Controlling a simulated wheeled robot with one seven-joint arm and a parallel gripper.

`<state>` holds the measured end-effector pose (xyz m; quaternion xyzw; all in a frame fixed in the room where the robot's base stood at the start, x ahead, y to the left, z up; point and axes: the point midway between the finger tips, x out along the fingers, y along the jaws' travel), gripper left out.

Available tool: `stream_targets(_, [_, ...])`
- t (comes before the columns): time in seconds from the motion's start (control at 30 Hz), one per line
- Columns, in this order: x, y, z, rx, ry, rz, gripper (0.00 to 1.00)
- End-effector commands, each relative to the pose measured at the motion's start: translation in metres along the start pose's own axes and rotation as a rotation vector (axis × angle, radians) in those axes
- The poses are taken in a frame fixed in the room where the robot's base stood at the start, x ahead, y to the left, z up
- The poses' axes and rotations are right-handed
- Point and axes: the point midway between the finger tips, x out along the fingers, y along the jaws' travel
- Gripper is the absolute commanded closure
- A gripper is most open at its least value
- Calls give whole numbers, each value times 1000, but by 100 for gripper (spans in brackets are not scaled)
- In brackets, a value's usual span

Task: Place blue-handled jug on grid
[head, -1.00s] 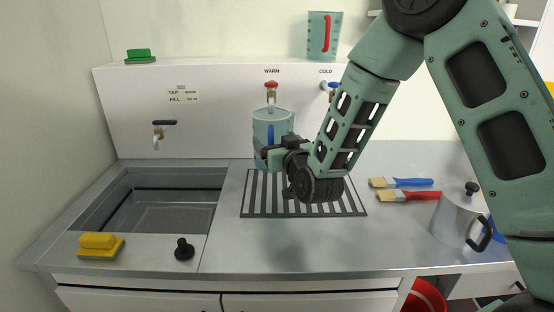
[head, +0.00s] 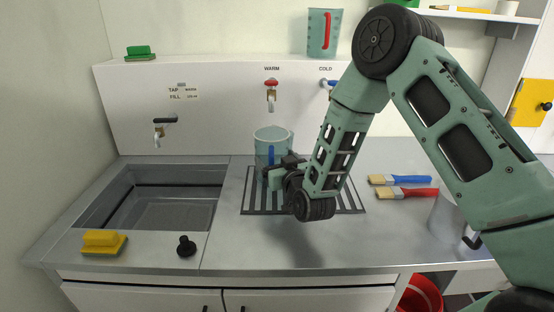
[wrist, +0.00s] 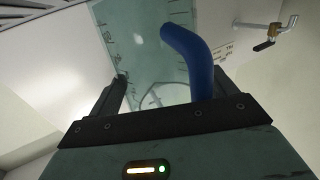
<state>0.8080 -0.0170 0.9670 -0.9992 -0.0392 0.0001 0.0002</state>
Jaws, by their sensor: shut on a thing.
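The blue-handled jug (head: 272,143) is a clear, pale teal jug, upright at the back left part of the grid, under the warm tap. Its blue handle faces me. My gripper (head: 276,172) is shut on the handle, which shows between the two fingers in the wrist view (wrist: 188,50). The grid (head: 336,203) is a set of dark slots in the counter right of the sink. My wrist hides the jug's lower part, so I cannot tell whether its base touches the grid.
The red warm tap (head: 271,88) is on the back panel above the jug. A red-handled jug (head: 322,36) stands on the ledge. The sink (head: 160,200) is at left. Brushes (head: 402,186) and a metal pot (head: 446,217) are at right. A yellow sponge (head: 103,241) and black plug (head: 186,246) are in front.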

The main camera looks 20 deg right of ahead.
Motion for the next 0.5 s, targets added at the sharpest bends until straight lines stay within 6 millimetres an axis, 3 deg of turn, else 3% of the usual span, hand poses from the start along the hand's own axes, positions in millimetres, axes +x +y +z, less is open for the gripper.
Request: stream_targets(0.5, [0,0,14,0,-2,0,42])
